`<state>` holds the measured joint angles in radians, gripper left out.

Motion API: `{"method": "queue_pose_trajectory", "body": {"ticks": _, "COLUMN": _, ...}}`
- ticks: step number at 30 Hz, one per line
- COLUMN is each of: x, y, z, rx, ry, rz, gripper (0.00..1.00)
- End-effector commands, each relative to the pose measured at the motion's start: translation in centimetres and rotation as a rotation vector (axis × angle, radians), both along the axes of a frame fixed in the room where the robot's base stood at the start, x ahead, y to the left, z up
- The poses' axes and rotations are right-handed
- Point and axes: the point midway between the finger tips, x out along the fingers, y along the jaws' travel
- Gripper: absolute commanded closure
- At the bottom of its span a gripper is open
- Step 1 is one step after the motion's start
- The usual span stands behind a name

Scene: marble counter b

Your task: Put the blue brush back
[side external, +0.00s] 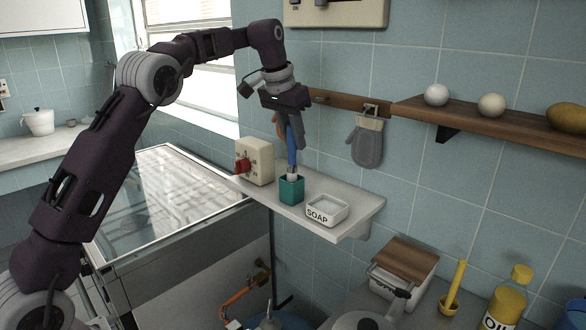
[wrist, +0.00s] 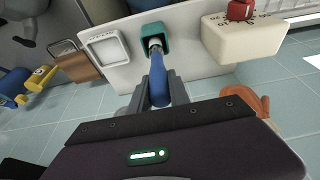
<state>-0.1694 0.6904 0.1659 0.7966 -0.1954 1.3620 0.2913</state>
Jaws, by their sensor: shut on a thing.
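The blue brush (side external: 291,150) is held upright by my gripper (side external: 290,125), which is shut on its handle. Its lower end, with a pale band, is at the mouth of the teal square holder (side external: 291,190) on the white shelf. In the wrist view the brush (wrist: 158,82) runs from between my fingers (wrist: 158,97) to the teal holder (wrist: 155,40), with its pale end in the opening. How deep the end sits inside is hidden by the holder's walls.
A soap dish (side external: 327,211) stands right of the holder, and a cream box with a red knob (side external: 254,162) stands left, both on the white shelf (side external: 362,206). A grey mitt (side external: 368,142) hangs from the wall rail behind. A wooden shelf (side external: 480,122) is at right.

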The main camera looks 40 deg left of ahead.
Motion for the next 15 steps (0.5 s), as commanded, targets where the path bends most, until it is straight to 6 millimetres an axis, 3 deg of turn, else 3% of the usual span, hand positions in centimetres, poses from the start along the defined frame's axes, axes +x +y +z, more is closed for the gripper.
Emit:
{"method": "queue_pose_trajectory", "body": {"ticks": 7, "x": -0.1, "y": 0.0, "z": -4.1, "rx": 0.000, "ry": 0.002, "rz": 0.000, "gripper": 1.00}}
{"method": "queue_pose_trajectory", "body": {"ticks": 15, "x": 0.0, "y": 0.0, "z": -4.5, "rx": 0.001, "ry": -0.001, "rz": -0.001, "gripper": 1.00}}
